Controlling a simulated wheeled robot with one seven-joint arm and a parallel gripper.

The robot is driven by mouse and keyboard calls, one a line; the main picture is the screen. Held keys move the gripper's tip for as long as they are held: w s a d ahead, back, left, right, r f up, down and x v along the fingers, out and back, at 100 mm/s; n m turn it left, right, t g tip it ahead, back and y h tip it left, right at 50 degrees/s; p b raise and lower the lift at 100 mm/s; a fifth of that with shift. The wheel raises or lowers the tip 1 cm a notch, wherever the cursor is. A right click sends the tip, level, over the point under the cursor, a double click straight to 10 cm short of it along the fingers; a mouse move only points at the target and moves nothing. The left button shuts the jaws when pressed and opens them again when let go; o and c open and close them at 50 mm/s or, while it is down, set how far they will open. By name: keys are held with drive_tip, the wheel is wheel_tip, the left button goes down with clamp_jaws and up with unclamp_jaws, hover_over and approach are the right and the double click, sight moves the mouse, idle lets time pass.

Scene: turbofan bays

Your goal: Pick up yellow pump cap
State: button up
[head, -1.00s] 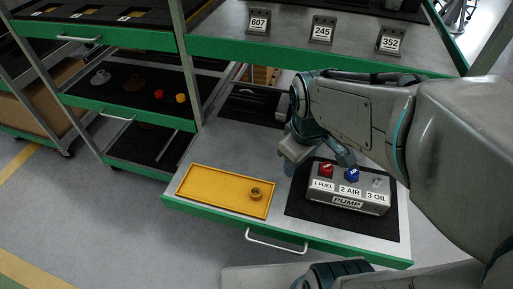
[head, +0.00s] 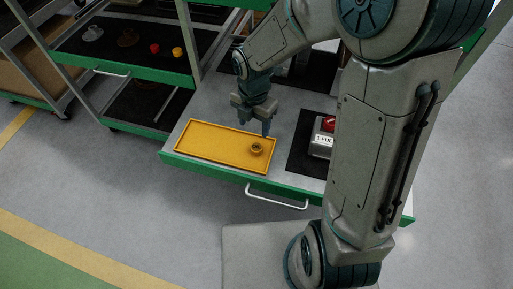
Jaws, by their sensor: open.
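A small yellow cap (head: 177,52) sits on the dark mat of the left rack's middle shelf, beside a red cap (head: 155,48). A small brass-coloured round piece (head: 257,149) lies in the right end of the yellow tray (head: 205,145) on the pulled-out drawer. My gripper (head: 253,127) points down with its fingers apart and empty, just behind that round piece in the picture. Its exact height is hard to tell. The pump box (head: 321,146) stands right of the tray, mostly hidden by my arm; a red cap (head: 329,124) shows on it.
The green-edged drawer front with its handle (head: 277,199) faces the open floor. Free floor (head: 110,190) lies at the left front.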

hover_over(256, 147)
drive_tip(key=f, duration=0.4)
drive_tip(key=f+b, duration=0.1)
drive_tip(key=f, duration=0.1)
drive_tip(key=shift+a+f, duration=0.1)
drive_tip(key=shift+a, duration=0.15)
drive_tip(key=f, duration=0.5)
drive_tip(key=shift+d+f+b, duration=0.1)
drive_tip(key=shift+d+b, duration=0.2)
drive_tip(key=shift+d, duration=0.05)
drive_tip(key=c, duration=1)
